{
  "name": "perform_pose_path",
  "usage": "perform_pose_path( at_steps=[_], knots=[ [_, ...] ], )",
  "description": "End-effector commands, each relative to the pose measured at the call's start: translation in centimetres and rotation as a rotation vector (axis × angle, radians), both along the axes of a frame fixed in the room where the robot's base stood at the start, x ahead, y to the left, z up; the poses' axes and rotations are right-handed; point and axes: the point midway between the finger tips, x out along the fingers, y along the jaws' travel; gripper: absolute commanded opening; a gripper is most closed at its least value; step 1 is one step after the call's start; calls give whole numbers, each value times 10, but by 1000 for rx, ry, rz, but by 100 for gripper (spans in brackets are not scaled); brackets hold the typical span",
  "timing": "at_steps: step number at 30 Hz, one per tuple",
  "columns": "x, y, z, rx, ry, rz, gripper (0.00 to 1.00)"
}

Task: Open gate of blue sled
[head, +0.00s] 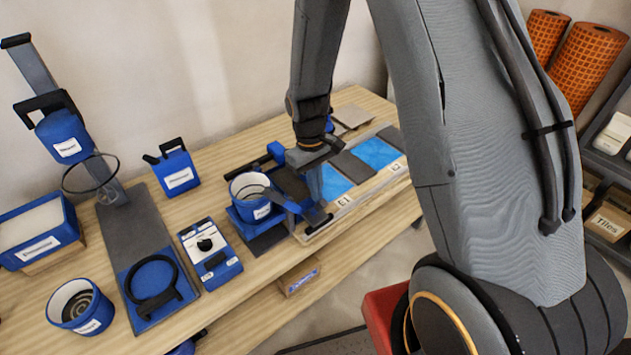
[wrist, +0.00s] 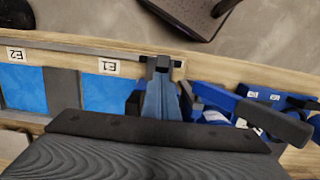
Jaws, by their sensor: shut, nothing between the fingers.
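The blue sled (head: 247,212) sits on the bench at the left end of the tile frame, with a round blue hopper (head: 250,192) on top. In the wrist view the blue sled (wrist: 225,98) is at the right, with a black bar (wrist: 272,119) above it. Which part is its gate I cannot tell. My gripper (head: 316,200) points down just right of the sled, over the frame's left end. In the wrist view my gripper (wrist: 160,65) is shut and empty, left of the sled's blue parts. Whether it touches the sled is unclear.
The wooden tile frame (head: 345,203) holds blue areas marked E1 (head: 334,180) and E2 (head: 376,152). A blue control box (head: 209,252), a blue bucket (head: 80,306) and a mixing stand (head: 137,232) stand to the left. The bench front is mostly clear.

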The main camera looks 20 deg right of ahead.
Motion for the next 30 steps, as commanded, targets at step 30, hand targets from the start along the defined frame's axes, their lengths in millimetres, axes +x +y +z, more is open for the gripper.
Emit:
perform_pose_path(
  at_steps=[30],
  knots=[
    [-40, -17, -13, -2, 17, -5, 0]
  ],
)
